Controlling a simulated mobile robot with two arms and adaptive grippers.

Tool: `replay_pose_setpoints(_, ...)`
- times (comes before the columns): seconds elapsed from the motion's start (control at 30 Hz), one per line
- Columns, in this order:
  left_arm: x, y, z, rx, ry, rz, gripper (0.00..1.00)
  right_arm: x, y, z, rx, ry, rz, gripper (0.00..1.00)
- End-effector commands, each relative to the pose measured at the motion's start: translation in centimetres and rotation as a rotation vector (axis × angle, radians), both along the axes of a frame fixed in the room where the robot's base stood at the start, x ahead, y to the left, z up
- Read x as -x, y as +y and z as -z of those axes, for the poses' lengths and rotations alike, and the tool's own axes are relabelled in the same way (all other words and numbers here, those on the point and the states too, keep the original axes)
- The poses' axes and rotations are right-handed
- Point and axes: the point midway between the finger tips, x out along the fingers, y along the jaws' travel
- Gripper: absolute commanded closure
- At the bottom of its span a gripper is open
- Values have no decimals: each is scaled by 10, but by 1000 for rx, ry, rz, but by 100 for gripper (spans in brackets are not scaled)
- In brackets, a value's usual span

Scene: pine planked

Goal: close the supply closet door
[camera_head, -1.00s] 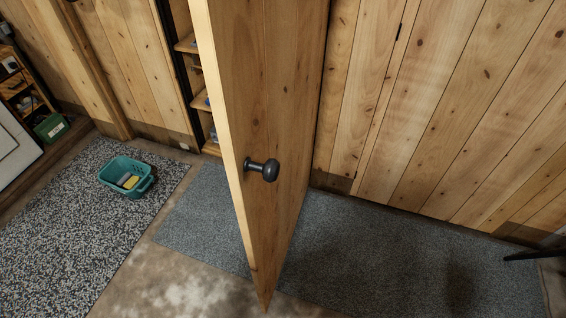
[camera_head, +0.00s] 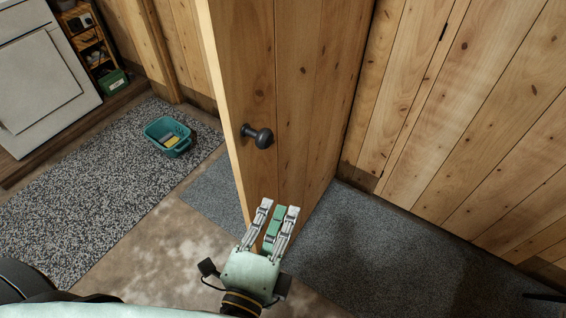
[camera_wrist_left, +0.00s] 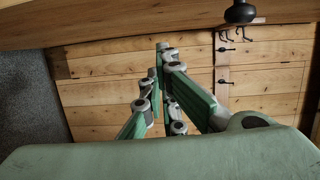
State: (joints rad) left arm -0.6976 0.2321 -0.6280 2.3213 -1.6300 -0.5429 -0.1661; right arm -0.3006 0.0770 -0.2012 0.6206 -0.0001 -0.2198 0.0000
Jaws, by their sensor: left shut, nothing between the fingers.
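The supply closet door (camera_head: 290,80) is a pine plank door standing open, its free edge toward me. A dark round knob (camera_head: 262,137) sits on its right-hand face. My left gripper (camera_head: 279,209) is in front of the door's lower part, below and slightly right of the knob. Its fingers are shut and empty. I cannot tell whether they touch the door. In the left wrist view, the fingers (camera_wrist_left: 165,58) point toward the door's wood band (camera_wrist_left: 120,25), with the knob (camera_wrist_left: 240,12) at upper right. The closet interior is hidden behind the door. My right gripper is not in view.
A teal basket (camera_head: 168,137) with a sponge stands on the speckled mat (camera_head: 80,185) at left. A white cabinet (camera_head: 40,75) and small shelf (camera_head: 85,35) stand beyond. A grey rug (camera_head: 400,250) lies right of the door. Hooks (camera_wrist_left: 225,35) show in the wrist view.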

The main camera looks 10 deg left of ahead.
Motion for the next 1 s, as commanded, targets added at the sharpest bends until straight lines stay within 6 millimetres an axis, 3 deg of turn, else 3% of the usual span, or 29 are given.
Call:
replay_pose_setpoints(0.1,1,3,-23,-10,-44,-10,100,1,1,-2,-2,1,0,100)
replay_pose_setpoints(0.27,-14,3,-30,-13,-51,-13,100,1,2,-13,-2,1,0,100)
replay_pose_setpoints(0.7,-103,-2,-30,-13,-50,-13,100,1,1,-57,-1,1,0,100)
replay_pose_setpoints(0.8,-104,16,-27,-16,-47,-11,100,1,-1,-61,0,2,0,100)
replay_pose_setpoints(1.0,-109,33,-25,-11,-47,-11,100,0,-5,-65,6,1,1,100)
